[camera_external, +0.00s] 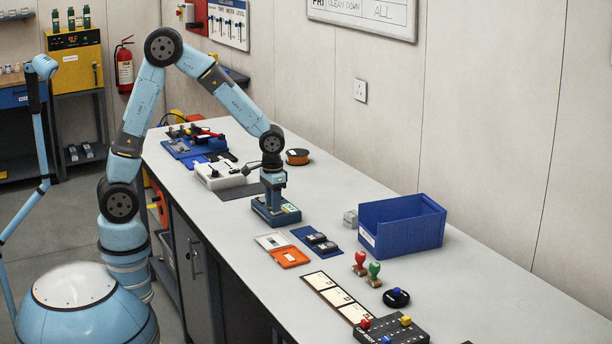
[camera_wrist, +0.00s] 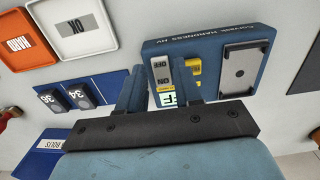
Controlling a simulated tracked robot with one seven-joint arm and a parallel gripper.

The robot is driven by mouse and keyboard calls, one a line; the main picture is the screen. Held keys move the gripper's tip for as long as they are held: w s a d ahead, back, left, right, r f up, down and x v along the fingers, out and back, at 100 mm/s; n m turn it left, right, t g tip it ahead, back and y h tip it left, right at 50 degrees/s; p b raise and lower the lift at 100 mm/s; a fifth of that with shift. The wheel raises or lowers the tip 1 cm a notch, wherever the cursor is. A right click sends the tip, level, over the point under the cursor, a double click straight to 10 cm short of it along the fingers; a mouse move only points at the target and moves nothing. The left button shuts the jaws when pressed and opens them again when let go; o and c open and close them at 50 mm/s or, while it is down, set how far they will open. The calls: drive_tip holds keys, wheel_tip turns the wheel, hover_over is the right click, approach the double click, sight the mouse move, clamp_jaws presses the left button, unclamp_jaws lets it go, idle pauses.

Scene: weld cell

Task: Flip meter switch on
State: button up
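The meter is a blue box marked as a hardness meter, with a grey plate on its top. In the camera_external view the meter (camera_external: 279,213) stands on the bench under my gripper (camera_external: 273,188). In the camera_wrist view the meter (camera_wrist: 213,42) is ahead of my gripper (camera_wrist: 158,79). The two fingers are apart, one on each side of this strip. I cannot tell whether they touch it, or the switch position.
A white tray (camera_wrist: 78,22) and an orange tray (camera_wrist: 18,43) lie beside a blue mat (camera_wrist: 110,83) with two dark blocks numbered 36 and 34. A blue bin (camera_external: 408,237), stamps (camera_external: 360,262) and a dark button box (camera_external: 392,331) stand further along the bench.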

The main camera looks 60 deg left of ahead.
drive_tip(key=shift+f, duration=1)
drive_tip(key=shift+c, duration=0.5)
